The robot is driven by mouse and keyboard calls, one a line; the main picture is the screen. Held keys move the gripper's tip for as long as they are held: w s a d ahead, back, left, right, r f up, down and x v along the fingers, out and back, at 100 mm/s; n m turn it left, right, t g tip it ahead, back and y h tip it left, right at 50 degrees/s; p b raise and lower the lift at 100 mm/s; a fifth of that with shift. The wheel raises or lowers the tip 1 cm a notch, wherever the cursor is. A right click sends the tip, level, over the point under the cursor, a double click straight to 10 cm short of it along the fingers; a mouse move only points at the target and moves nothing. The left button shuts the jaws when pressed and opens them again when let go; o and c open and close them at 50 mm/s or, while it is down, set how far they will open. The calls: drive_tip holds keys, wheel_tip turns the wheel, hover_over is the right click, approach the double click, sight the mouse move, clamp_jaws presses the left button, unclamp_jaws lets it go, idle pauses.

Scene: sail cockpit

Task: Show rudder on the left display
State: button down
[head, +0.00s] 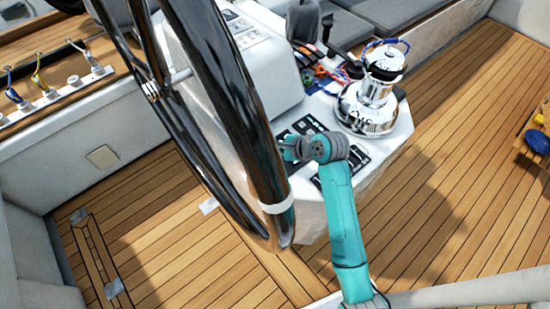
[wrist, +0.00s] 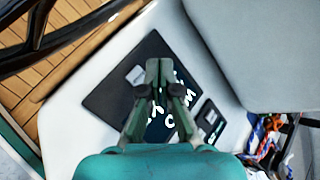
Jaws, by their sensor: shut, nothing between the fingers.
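In the wrist view a black display panel (wrist: 105,90) is set in the white console top. Large white characters show on its screen, but my fingers cover much of it and I cannot read them. My gripper (wrist: 164,66) is shut and empty, with its fingers in front of this panel; I cannot tell whether the tips touch it. In the head view my gripper (head: 289,149) is low over the console, just right of the wheel rim. Dark panels (head: 308,125) show beside it, and I cannot tell from this view which is the left display.
The large black steering wheel (head: 240,90) stands close left of my gripper. A chrome winch (head: 371,105) stands on the console behind. A smaller dark unit (wrist: 209,117) sits right of the panel. Coloured ropes (head: 322,72) lie near the winch. The teak floor (head: 450,160) at right is open.

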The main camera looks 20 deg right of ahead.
drive_tip(key=shift+f, duration=1.4)
drive_tip(key=shift+f, duration=0.2)
idle(0.3)
drive_tip(key=shift+f, duration=0.25)
drive_tip(key=shift+f, duration=0.45)
idle(0.8)
idle(0.3)
drive_tip(key=shift+r, duration=0.9)
drive_tip(key=shift+r, duration=0.1)
drive_tip(key=shift+r, duration=2.4)
